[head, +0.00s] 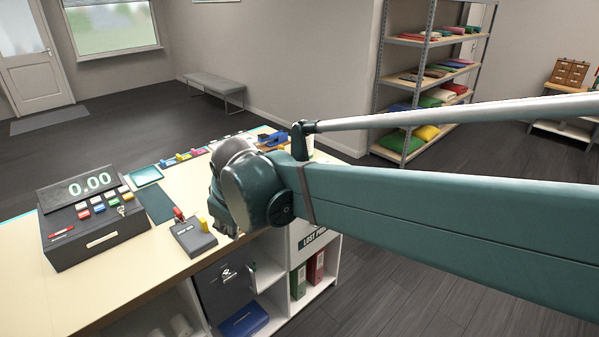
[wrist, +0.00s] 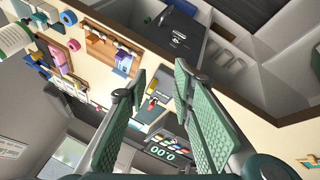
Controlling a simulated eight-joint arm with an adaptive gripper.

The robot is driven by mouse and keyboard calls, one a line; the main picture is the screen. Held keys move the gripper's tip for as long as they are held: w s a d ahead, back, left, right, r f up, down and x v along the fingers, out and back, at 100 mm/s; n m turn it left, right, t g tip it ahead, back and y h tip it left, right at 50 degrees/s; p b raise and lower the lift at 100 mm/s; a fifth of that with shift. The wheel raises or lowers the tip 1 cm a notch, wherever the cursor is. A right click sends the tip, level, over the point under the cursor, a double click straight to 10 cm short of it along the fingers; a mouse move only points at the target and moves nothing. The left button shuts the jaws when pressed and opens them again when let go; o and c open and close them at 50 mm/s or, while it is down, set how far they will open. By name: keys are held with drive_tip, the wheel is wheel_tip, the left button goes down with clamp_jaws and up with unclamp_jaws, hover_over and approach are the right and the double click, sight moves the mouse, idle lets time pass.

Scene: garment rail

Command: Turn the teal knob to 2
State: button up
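I cannot make out a teal knob for certain in either view. In the head view a small grey box (head: 193,238) with a red part (head: 179,214) and a yellow part (head: 204,223) on top sits on the counter, left of my arm's end. In the wrist view my gripper (wrist: 160,72) is open, its two green-padded fingers spread with nothing held between them. A grey box with a small red part (wrist: 152,101) shows beyond and between the fingers, apart from them. In the head view my arm hides the fingers and part of the counter.
A black cash register (head: 95,222) reading 0.00 stands on the counter (head: 60,290) at left; its display (wrist: 168,152) shows in the wrist view. A teal mat (head: 155,204) lies beside it. Small coloured items (head: 184,157) line the back edge. Shelves with binders sit below.

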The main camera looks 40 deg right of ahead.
drive_tip(key=w+d+r+n+g+h+p, duration=0.1)
drive_tip(key=w+d+n+p, duration=0.25)
drive_tip(key=w+d, duration=0.45)
drive_tip(key=w+d+r+n+g+h+p, duration=0.15)
drive_tip(key=w+d+n+p, duration=0.35)
drive_tip(key=d, duration=0.6)
drive_tip(key=w+d+f+n+g+p, duration=0.1)
drive_tip(key=w+d+f+n+p, duration=0.1)
drive_tip(key=d, duration=0.8)
drive_tip(key=w+d+f+n+g+p, duration=0.2)
drive_tip(key=w+d+f, duration=0.3)
drive_tip(key=d, duration=0.6)
drive_tip(key=shift+f+p, duration=0.75)
drive_tip(key=shift+f, duration=0.3)
drive_tip(key=shift+w+f+n, duration=0.1)
drive_tip(key=shift+n, duration=0.15)
drive_tip(key=shift+h, duration=0.25)
drive_tip(key=shift+x, duration=3.8)
drive_tip(key=shift+c, duration=0.7)
clamp_jaws()
